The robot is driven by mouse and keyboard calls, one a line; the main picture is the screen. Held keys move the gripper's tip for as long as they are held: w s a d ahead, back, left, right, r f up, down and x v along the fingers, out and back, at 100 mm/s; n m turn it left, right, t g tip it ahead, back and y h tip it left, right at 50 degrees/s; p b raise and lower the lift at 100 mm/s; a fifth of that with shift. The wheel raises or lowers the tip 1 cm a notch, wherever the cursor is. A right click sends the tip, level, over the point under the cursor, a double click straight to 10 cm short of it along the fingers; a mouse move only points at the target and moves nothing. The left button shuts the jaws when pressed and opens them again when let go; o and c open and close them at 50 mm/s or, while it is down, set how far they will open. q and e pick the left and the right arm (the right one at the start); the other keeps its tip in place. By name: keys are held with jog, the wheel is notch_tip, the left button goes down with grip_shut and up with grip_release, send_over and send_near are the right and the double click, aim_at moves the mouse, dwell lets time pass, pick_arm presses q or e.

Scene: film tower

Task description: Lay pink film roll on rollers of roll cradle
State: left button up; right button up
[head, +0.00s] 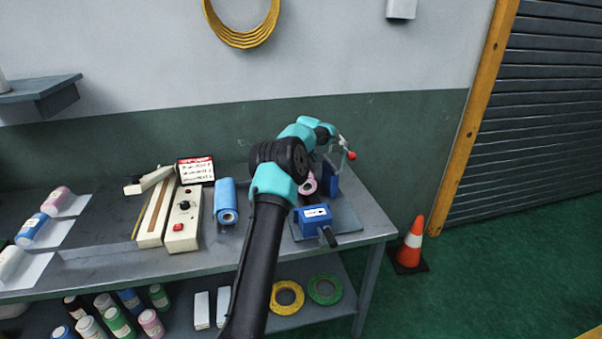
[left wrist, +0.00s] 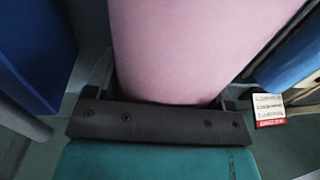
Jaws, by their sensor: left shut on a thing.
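The pink film roll (head: 308,184) shows partly behind my left arm in the head view, over the roll cradle. It fills the middle of the left wrist view (left wrist: 195,45), very close. My left gripper (left wrist: 160,98) is shut on it. In the head view the arm hides much of the roll and the fingers. The roll cradle has blue end blocks (head: 313,217) on a grey base plate (head: 346,220). A blue block also shows at the left of the left wrist view (left wrist: 35,55). Whether the roll touches the rollers is hidden. My right gripper is not in view.
A control box (head: 184,218), a red-and-white sign (head: 196,170) and several rolls occupy the left side. The bench's right edge (head: 385,220) is close to the cradle. A cone (head: 412,243) stands on the floor.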

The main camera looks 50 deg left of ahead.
pick_arm(q)
jog(key=shift+f, duration=1.15)
dwell(0.9)
jog(key=o, duration=1.3)
